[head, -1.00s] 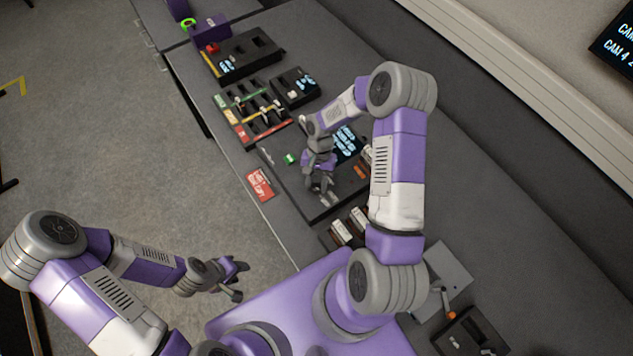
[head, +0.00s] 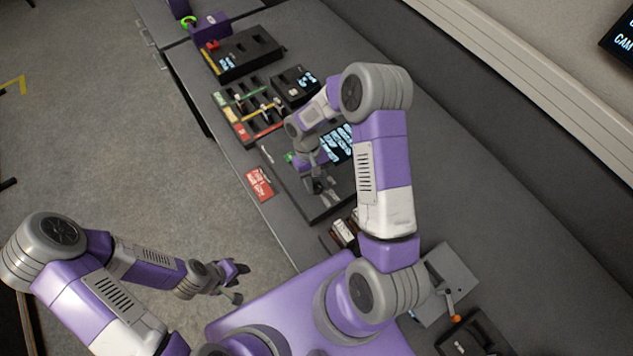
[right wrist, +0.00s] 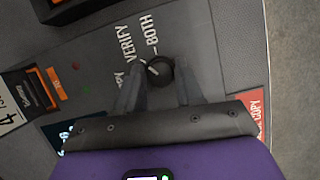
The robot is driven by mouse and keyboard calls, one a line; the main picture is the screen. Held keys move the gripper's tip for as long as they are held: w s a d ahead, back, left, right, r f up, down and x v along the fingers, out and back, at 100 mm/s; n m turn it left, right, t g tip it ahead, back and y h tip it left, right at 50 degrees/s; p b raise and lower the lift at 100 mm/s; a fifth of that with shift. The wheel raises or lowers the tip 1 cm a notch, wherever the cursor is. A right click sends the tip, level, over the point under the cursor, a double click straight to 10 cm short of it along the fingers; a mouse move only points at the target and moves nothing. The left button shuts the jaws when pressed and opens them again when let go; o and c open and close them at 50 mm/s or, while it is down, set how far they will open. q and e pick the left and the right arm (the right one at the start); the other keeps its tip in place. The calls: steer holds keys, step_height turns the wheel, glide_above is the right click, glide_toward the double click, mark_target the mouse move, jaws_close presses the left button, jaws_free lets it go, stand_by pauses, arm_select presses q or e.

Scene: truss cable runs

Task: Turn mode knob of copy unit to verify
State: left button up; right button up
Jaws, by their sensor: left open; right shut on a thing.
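The copy unit (head: 300,203) is a dark flat box on the bench with a lit display (head: 341,143). Its round black mode knob (right wrist: 160,70) shows in the right wrist view, with VERIFY (right wrist: 128,48), BOTH (right wrist: 148,35) and a partly hidden COPY label beside it. A light pointer line on the knob points up-left, roughly toward VERIFY; exact alignment is unclear. My right gripper (head: 322,187) is over the unit, its fingers (right wrist: 158,82) shut on the knob from both sides. My left gripper (head: 238,282) is open and empty, off the bench's front edge.
A red card (head: 259,183) lies at the bench's front edge. A tray of coloured slots (head: 248,112) and black devices (head: 242,54) stand farther along. A grey plate with an orange-tipped lever (head: 450,292) is at lower right.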

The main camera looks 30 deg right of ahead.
steer(key=shift+n+h, duration=0.3)
steer(key=shift+n, duration=0.4)
steer(key=o, duration=1)
steer(key=shift+r, duration=0.1)
steer(key=v, duration=0.7)
steer(key=shift+r, duration=0.25)
steer(key=shift+w+a, duration=0.1)
steer(key=shift+w, duration=0.1)
